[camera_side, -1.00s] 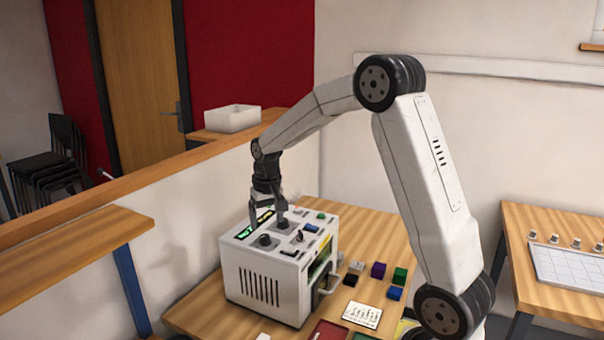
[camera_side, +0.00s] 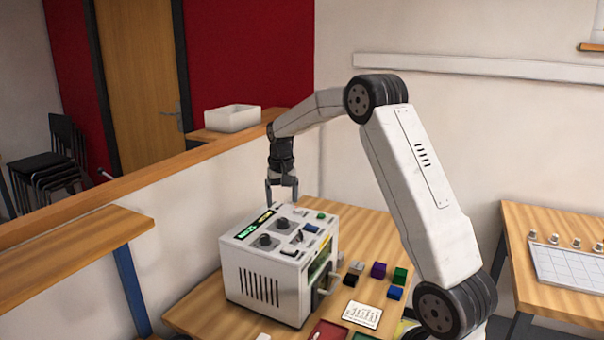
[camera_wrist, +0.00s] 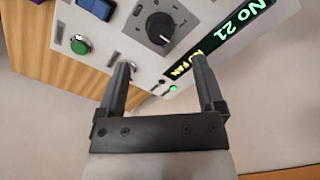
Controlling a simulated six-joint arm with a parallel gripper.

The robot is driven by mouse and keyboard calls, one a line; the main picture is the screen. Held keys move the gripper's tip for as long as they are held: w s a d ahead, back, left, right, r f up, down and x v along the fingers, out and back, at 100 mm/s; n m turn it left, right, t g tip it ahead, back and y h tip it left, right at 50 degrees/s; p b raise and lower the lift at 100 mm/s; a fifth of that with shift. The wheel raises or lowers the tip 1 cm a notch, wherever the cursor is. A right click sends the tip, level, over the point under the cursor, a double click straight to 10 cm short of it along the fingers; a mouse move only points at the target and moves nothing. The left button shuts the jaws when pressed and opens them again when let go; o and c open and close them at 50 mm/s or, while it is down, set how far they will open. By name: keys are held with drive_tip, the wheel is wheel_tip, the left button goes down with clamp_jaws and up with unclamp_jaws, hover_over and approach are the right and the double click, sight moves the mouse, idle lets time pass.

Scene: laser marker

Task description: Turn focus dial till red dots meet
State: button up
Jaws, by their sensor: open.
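The white laser marker (camera_side: 262,278) stands on the wooden table, with two dark dials on its top, a nearer dial (camera_side: 265,240) and a farther dial (camera_side: 282,224). One dark round dial (camera_wrist: 160,28) with a pale pointer line shows in the wrist view. I cannot tell which dial is the focus dial. My gripper (camera_side: 282,196) is open and empty, pointing down above the marker's back edge, clear of both dials. In the wrist view its fingers (camera_wrist: 162,68) are apart with nothing between them. No red dots can be made out.
A display (camera_wrist: 220,40) reads "No 21" with yellow text including "FAN". A green button (camera_wrist: 80,45) and a small green light (camera_wrist: 173,88) are on the panel. Small coloured blocks (camera_side: 379,270) and a card (camera_side: 362,315) lie right of the marker.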

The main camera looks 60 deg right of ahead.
sight(283, 219)
drive_tip(key=shift+f, duration=3.2)
clamp_jaws()
drive_tip(key=shift+n, duration=0.4)
drive_tip(key=n, duration=0.3)
drive_tip(key=shift+n, duration=2.6)
